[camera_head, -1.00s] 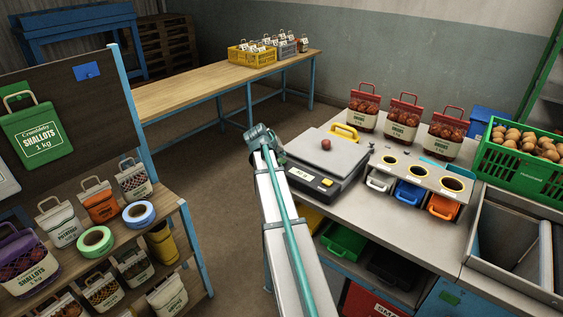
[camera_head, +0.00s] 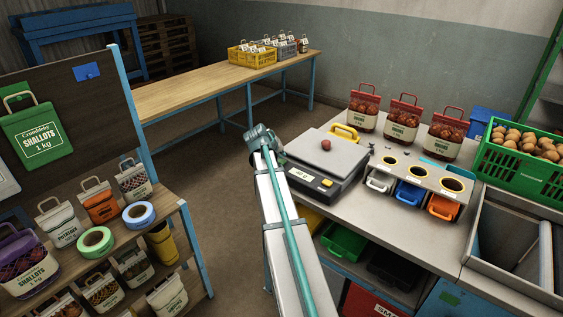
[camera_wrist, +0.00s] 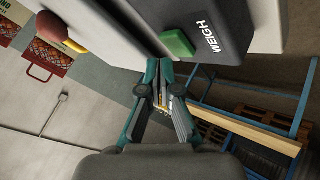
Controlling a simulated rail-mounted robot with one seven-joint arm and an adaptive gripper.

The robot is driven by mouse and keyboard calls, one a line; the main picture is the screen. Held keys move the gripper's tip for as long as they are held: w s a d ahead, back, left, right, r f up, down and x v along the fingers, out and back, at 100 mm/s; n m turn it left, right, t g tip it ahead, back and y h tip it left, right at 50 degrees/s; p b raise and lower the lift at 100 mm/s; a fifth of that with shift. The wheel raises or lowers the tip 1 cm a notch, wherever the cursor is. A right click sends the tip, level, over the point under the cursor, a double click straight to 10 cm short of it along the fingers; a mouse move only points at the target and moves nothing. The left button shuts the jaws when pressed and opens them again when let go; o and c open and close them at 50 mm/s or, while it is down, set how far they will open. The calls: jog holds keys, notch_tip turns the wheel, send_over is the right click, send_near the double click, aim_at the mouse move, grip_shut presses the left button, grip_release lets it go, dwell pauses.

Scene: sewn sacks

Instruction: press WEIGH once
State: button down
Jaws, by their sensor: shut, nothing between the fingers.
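The grey scale (camera_head: 327,164) stands on the right-hand table with a small reddish-brown onion (camera_head: 326,145) on its plate. In the wrist view the green button (camera_wrist: 178,43) sits on the scale's dark side, beside the white WEIGH label (camera_wrist: 209,39). The onion also shows there (camera_wrist: 52,26) at the upper left. My gripper (camera_wrist: 160,66) is shut and empty, its fingertips close to the button's lower left corner. I cannot tell whether they touch it. In the head view my gripper is at the scale's left side, mostly hidden by my arm, and the button is hidden.
A shelf of sacks (camera_head: 186,221) stands left. Floor between is clear.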

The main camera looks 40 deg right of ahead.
aim_at(281, 161)
jog(key=shift+f, duration=0.15)
jog(key=shift+f+b, duration=0.3)
jog(key=shift+b, duration=0.05)
jog(key=shift+f+b, duration=0.3)
jog(key=shift+f, duration=0.15)
dwell(0.7)
dwell(0.4)
jog(key=shift+r+p, duration=0.45)
jog(key=shift+r, duration=0.45)
jog(key=shift+r, duration=0.15)
jog(key=shift+r+p, duration=1.25)
jog(key=shift+r, duration=1.15)
